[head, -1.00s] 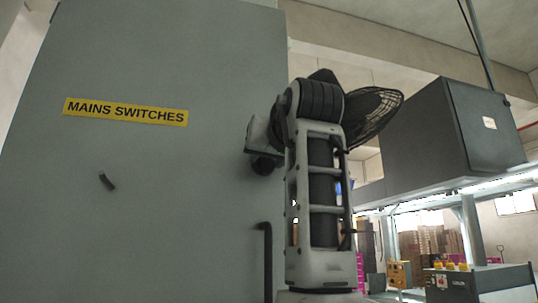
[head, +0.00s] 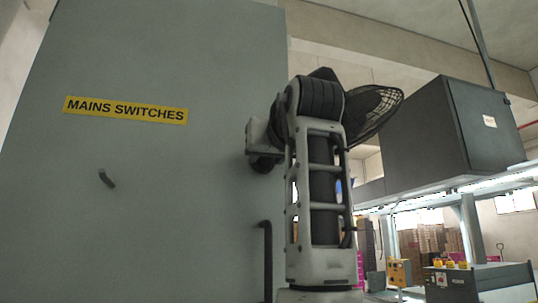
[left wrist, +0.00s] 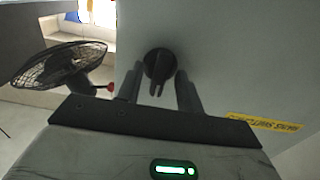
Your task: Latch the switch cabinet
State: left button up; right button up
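The switch cabinet (head: 190,210) fills the left half of the head view, its grey door face carrying a yellow MAINS SWITCHES label (head: 126,110). The left wrist view shows a round black latch knob (left wrist: 158,62) on the grey face, with a grip bar pointing down in the picture. My left gripper (left wrist: 160,76) is open, with its two dark fingers on either side of the knob and visible gaps to the grip bar. In the head view my arm hides most of that gripper. My right gripper is in neither view.
A dark upright handle bar (head: 267,262) and a small dark lever (head: 107,179) stick out from the cabinet. A black caged fan (head: 375,110) shows behind my arm. A dark grey box (head: 430,135) hangs over a lit line at the right.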

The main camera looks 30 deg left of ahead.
pick_arm(q)
jog(key=b+v, duration=0.3)
jog(key=v, duration=1.3)
jog(key=shift+b, duration=0.3)
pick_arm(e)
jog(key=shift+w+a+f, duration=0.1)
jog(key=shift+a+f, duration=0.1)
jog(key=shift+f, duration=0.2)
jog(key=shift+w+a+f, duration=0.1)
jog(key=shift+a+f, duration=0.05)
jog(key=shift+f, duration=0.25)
